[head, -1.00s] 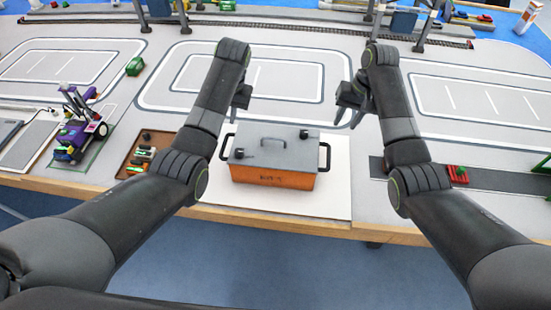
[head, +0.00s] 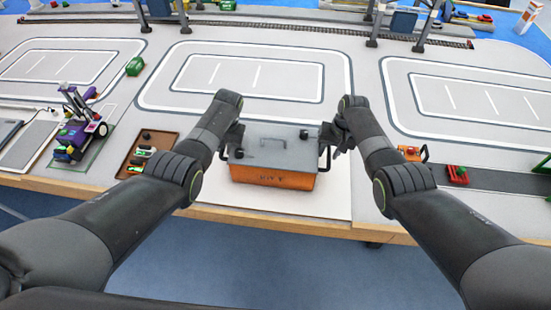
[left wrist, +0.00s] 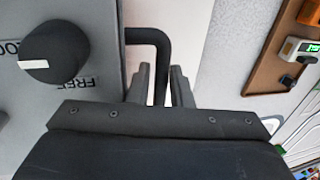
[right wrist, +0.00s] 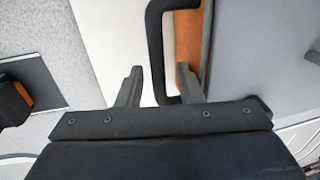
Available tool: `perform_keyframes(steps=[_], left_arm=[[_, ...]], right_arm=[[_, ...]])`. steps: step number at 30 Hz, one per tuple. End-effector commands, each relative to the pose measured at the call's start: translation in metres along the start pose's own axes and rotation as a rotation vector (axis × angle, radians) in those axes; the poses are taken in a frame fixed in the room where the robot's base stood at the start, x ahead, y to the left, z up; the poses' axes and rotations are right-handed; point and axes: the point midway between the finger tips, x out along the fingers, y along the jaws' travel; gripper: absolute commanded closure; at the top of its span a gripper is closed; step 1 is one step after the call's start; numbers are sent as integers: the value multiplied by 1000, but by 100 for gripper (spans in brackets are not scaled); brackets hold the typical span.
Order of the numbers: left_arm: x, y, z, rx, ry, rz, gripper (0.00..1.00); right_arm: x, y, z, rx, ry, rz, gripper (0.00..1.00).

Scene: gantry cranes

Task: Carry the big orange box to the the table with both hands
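The big orange box (head: 272,178) has a grey lid with black knobs and a black handle at each end. It sits on a white board (head: 335,195) on the table (head: 375,228), near its front edge. My left gripper (left wrist: 159,82) is open, with the left handle's bar (left wrist: 162,60) between its fingers and not clamped. My right gripper (right wrist: 158,82) is open, with the right handle (right wrist: 157,45) between its fingers and a gap beside it. In the head view, the left fingertips are mostly hidden behind the wrist.
A brown tray (head: 133,172) of small parts and a purple model vehicle (head: 75,138) stand left of the box. An orange item (head: 411,153) and a red block (head: 457,175) are on the right. Crane legs (head: 375,25) stand behind; grey mat behind the box is clear.

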Motion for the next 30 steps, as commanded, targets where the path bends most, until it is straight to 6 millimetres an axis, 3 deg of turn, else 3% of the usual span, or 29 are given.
perform_keyframes(steps=[14,18,22,30], left_arm=[[6,0,0,0,0,0,81],[6,0,0,0,0,0,98],[6,0,0,0,0,0,100],[6,0,0,0,0,0,100]], right_arm=[[6,0,1,0,0,0,67],[6,0,1,0,0,0,84],[6,0,0,0,0,0,100],[6,0,0,0,0,1,100]])
